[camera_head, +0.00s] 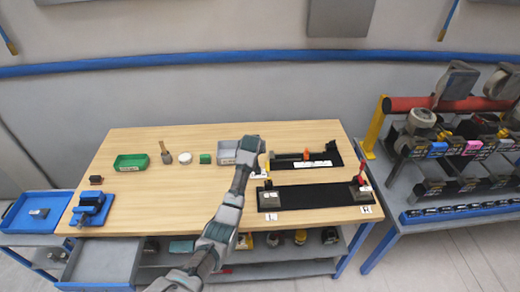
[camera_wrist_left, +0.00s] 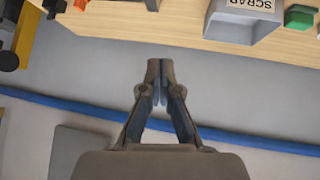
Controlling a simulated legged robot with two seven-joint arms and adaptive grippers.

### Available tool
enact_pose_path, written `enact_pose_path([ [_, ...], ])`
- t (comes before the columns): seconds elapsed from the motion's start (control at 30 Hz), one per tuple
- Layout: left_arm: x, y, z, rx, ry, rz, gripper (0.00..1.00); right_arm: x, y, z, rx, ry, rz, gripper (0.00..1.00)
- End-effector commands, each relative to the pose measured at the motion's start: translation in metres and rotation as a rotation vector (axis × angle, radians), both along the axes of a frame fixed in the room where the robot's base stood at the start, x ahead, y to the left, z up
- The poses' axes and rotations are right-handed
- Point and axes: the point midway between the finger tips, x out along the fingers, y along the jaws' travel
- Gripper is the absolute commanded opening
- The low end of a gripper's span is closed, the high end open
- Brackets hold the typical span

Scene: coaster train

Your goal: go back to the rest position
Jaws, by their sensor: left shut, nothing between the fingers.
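My left arm reaches up across the middle of the wooden table (camera_head: 130,215) in the head view. My left gripper (camera_head: 250,145) is at the table's far side, beside the grey bin (camera_head: 226,158), and partly hidden by its own wrist. In the left wrist view the gripper (camera_wrist_left: 160,65) is shut, its fingertips together with nothing between them. The grey bin, labelled SCRAP (camera_wrist_left: 247,8), shows at that view's top right, apart from the fingers. My right gripper is not in view.
Two black fixtures (camera_head: 310,194) (camera_head: 298,166) lie right of the arm. A green tray (camera_head: 131,162), a white round item (camera_head: 185,158) and a blue device (camera_head: 91,208) stand left. A rack (camera_head: 400,190) stands at the right. The table's front left is mostly clear.

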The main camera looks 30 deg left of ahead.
Motion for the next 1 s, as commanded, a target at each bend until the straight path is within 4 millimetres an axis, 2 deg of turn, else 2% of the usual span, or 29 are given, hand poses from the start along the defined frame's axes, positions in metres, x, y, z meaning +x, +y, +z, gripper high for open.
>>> enact_pose_path([
  [0.3, -0.003, -0.002, -0.005, 0.003, 0.005, -0.004, 0.00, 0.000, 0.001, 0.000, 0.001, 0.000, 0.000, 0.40],
  [0.37, -0.011, -0.004, -0.017, 0.014, 0.019, -0.014, 0.00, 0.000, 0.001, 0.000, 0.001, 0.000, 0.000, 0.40],
  [0.47, -0.041, -0.015, -0.056, 0.049, 0.065, -0.050, 0.00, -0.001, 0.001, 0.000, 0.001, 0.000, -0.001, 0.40],
  [0.57, -0.093, -0.036, -0.108, 0.097, 0.132, -0.118, 0.00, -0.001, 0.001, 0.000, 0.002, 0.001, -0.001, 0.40],
  [0.6, -0.119, -0.047, -0.128, 0.115, 0.163, -0.151, 0.00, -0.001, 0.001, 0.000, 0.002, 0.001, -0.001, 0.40],
  [0.67, -0.160, -0.063, -0.154, 0.137, 0.205, -0.201, 0.00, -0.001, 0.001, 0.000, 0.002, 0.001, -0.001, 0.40],
  [0.73, -0.210, -0.082, -0.179, 0.154, 0.253, -0.263, 0.00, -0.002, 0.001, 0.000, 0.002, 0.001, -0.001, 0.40],
  [0.8, -0.260, -0.101, -0.197, 0.163, 0.297, -0.322, 0.00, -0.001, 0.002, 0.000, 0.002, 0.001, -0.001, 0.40],
  [0.9, -0.318, -0.121, -0.208, 0.166, 0.343, -0.390, 0.00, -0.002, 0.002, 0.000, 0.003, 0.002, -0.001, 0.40],
  [1.0, -0.361, -0.137, -0.212, 0.162, 0.379, -0.441, 0.00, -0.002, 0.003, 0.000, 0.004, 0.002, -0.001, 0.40],
])
